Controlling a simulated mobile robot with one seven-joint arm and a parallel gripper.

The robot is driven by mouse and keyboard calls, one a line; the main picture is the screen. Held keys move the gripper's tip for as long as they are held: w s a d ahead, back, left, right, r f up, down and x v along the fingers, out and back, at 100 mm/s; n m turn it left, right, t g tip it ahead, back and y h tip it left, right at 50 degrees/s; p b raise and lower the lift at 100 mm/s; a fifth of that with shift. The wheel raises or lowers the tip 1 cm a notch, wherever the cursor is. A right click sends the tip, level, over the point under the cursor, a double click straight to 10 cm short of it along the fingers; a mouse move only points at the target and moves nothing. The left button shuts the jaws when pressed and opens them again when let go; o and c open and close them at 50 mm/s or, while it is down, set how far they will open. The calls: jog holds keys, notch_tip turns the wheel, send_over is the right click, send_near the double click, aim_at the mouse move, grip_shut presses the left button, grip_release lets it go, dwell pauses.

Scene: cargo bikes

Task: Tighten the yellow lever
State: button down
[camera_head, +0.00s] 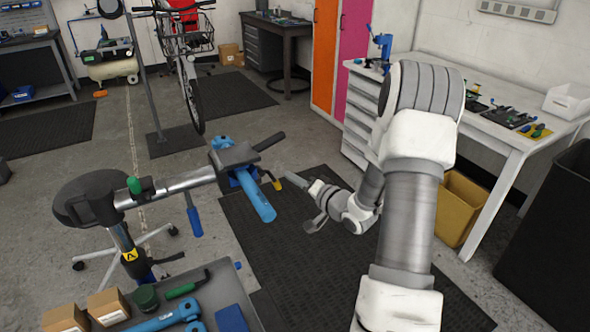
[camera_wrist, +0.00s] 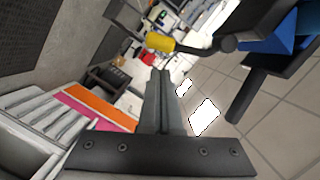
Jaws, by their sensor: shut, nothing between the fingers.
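The yellow lever shows as a small yellow-tipped handle (camera_head: 277,185) on the right side of the repair stand's clamp (camera_head: 236,157). In the wrist view its yellow grip (camera_wrist: 160,42) sits on a dark curved arm that runs right to the clamp. A blue tube (camera_head: 260,203) is held in the clamp. My gripper (camera_head: 290,177) is shut and empty, just right of the yellow tip in the head view. In the wrist view my shut fingers (camera_wrist: 160,75) point toward the yellow grip, with a small gap visible in the picture. Actual contact is hard to tell.
A black handle (camera_head: 270,141) sticks out above the clamp. A tool tray (camera_head: 215,292) with boxes stands at the front left. A white workbench (camera_head: 480,125) with tools and a yellow bin (camera_head: 458,207) are at the right. The dark floor mat (camera_head: 270,250) below my gripper is clear.

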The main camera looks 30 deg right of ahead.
jog(key=shift+a+f+m, duration=0.3)
jog(key=shift+f+m, duration=0.2)
jog(key=shift+m, duration=0.1)
jog(key=shift+a+f+m, duration=0.25)
jog(key=shift+f+m, duration=0.2)
jog(key=shift+m, duration=0.15)
jog(key=shift+s, duration=0.2)
